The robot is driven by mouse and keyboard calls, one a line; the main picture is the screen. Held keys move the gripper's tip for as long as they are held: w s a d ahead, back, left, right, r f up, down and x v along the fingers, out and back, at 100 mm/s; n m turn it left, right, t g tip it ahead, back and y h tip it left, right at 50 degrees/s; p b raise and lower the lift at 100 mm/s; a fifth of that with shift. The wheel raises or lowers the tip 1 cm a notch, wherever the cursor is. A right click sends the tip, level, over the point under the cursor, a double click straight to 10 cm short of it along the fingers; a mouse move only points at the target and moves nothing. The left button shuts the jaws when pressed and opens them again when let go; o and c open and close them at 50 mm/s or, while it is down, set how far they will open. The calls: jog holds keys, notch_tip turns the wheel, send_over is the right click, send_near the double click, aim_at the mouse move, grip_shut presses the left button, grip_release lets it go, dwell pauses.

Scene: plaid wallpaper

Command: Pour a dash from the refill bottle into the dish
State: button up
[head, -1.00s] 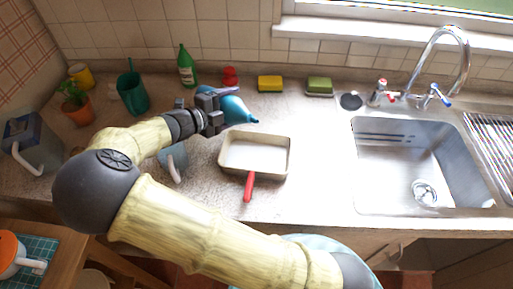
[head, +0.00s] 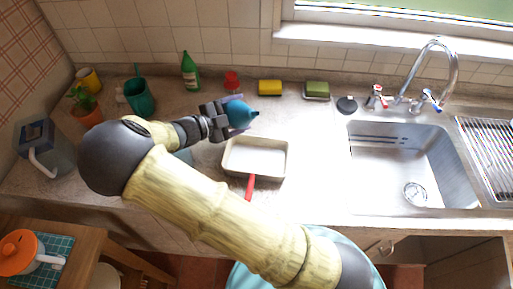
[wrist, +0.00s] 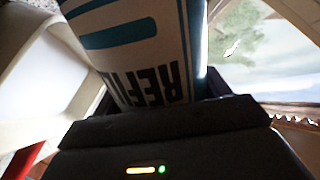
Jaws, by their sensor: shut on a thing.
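My gripper (head: 231,116) is shut on the blue refill bottle (head: 241,113). The bottle is tipped well over, its narrow tip pointing right in the head view, by the dish's far edge. In the wrist view the bottle's white label (wrist: 150,55), with blue bands and upside-down dark lettering, fills the space above my gripper. The dish (head: 232,160) is a cream rectangular pan with a red handle, standing on the counter. Its pale wall also shows at the left of the wrist view (wrist: 38,75). I see no liquid leaving the bottle.
A green bottle (head: 190,72), a red item (head: 232,80), a yellow sponge (head: 270,88) and a green sponge (head: 317,91) stand along the back. The sink (head: 395,165) is to the right. A teal cup (head: 140,98) and a grey jug (head: 45,147) are at left.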

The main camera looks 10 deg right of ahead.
aim_at(241, 105)
jog(key=shift+s+d+r+n+h+p, duration=0.2)
jog(key=shift+r+n+p, duration=0.15)
jog(key=shift+r+p, duration=0.45)
jog(key=shift+s+d+r+n+h+p, duration=0.15)
jog(key=shift+r+n+p, duration=0.25)
jog(key=shift+r+p, duration=0.4)
jog(key=shift+s+d+r+n+h+p, duration=0.1)
jog(key=shift+s+d+r+n+p, duration=0.2)
jog(key=shift+r+p, duration=0.5)
jog(key=shift+w+a+f+n, duration=0.1)
jog(key=shift+f+n, duration=0.35)
jog(key=shift+f, duration=0.3)
jog(key=shift+f+n+g+h+p, duration=0.25)
jog(key=shift+f+n+g+p, duration=0.05)
jog(key=shift+n+p, duration=0.1)
jog(key=shift+r+n+p, duration=0.2)
jog(key=shift+n+p, duration=0.25)
jog(key=shift+n, duration=0.05)
jog(key=shift+f+n+h+p, duration=0.1)
jog(key=shift+n+h+p, duration=0.35)
jog(key=shift+n, duration=0.45)
jog(key=shift+s+d+r+n+h+p, duration=0.1)
jog(key=shift+s+r+n+h+p, duration=0.1)
jog(key=shift+n+p, duration=0.3)
jog(key=shift+s+d+r+n+h+p, duration=0.15)
jog(key=shift+n+p, duration=0.15)
jog(key=shift+n, duration=0.3)
jog(key=shift+w+a, duration=0.1)
